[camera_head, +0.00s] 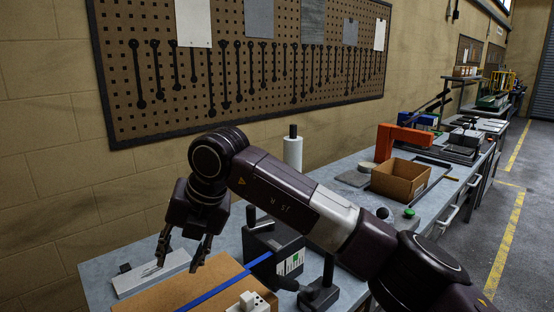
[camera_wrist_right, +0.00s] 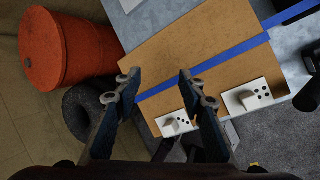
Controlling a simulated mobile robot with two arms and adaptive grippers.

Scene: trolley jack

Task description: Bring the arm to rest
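My right arm comes in from the right in the head view and arches over the workbench (camera_head: 230,235). Its gripper (camera_head: 178,267) points down above the bench, near the brown board (camera_head: 185,290). In the wrist view the right gripper (camera_wrist_right: 160,76) has its two fingers spread apart with nothing held between them. The brown board (camera_wrist_right: 200,45) with a blue strip (camera_wrist_right: 222,62) lies below and beyond the fingers. My left gripper is not in view.
White blocks (camera_wrist_right: 250,95) sit at the board's edge. A dark box (camera_head: 268,250), white cylinder (camera_head: 292,150) and open cardboard box (camera_head: 400,180) stand on the bench. A pegboard (camera_head: 240,60) hangs behind. An orange bin (camera_wrist_right: 72,50) and black tyre (camera_wrist_right: 90,110) are beside the bench.

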